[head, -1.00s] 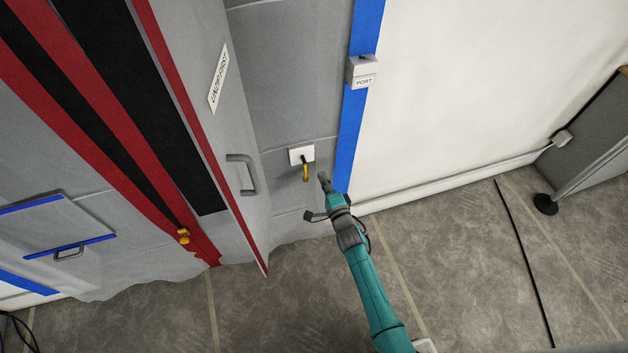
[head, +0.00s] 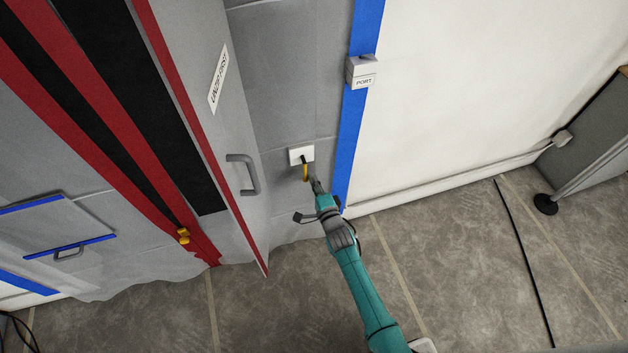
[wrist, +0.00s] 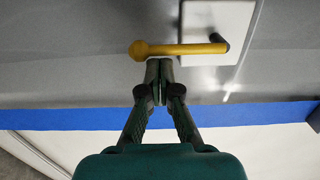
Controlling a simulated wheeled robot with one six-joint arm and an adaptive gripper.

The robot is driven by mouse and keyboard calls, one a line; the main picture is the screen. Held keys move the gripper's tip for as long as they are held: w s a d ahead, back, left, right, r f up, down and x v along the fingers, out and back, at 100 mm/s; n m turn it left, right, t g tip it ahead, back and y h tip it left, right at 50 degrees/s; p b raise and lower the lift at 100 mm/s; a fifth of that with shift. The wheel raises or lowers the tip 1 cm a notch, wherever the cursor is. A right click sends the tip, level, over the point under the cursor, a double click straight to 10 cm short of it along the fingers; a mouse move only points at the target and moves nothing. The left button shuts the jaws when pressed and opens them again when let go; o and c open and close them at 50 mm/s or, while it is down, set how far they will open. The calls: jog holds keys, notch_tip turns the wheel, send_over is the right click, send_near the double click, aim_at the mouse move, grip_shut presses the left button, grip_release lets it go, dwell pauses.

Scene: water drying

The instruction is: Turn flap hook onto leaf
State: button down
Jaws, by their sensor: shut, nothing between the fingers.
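The flap hook (head: 306,172) is a yellow hook on a black pivot, on a white plate (head: 301,154) fixed to the grey wall panel. It hangs down in the head view. In the wrist view the hook (wrist: 178,49) lies across the picture, its rounded knob end at left and its pivot over the white plate (wrist: 215,20) at right. My gripper (head: 316,181) is shut and empty, its fingertips right beside the hook. In the wrist view the fingertips (wrist: 159,66) sit just below the hook's bar near the knob; I cannot tell whether they touch. The leaf (head: 215,120) is the grey door panel standing open at left.
The leaf has a grey handle (head: 244,174) and a red edge close to the hook's left. A grey box marked PORT (head: 361,72) sits on the blue strip (head: 354,130). The floor (head: 450,270) at right is mostly clear, with a black cable (head: 522,262).

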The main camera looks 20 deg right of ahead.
jog(key=shift+a, duration=0.1)
jog(key=a+r+m, duration=0.2)
jog(key=a+m, duration=0.2)
jog(key=m, duration=0.5)
jog(key=a+r+m+h, duration=0.1)
jog(key=a+m, duration=0.3)
jog(key=m, duration=0.5)
jog(key=shift+a+r+m+t, duration=0.2)
jog(key=shift+r+m+t, duration=0.15)
jog(key=shift+r, duration=0.55)
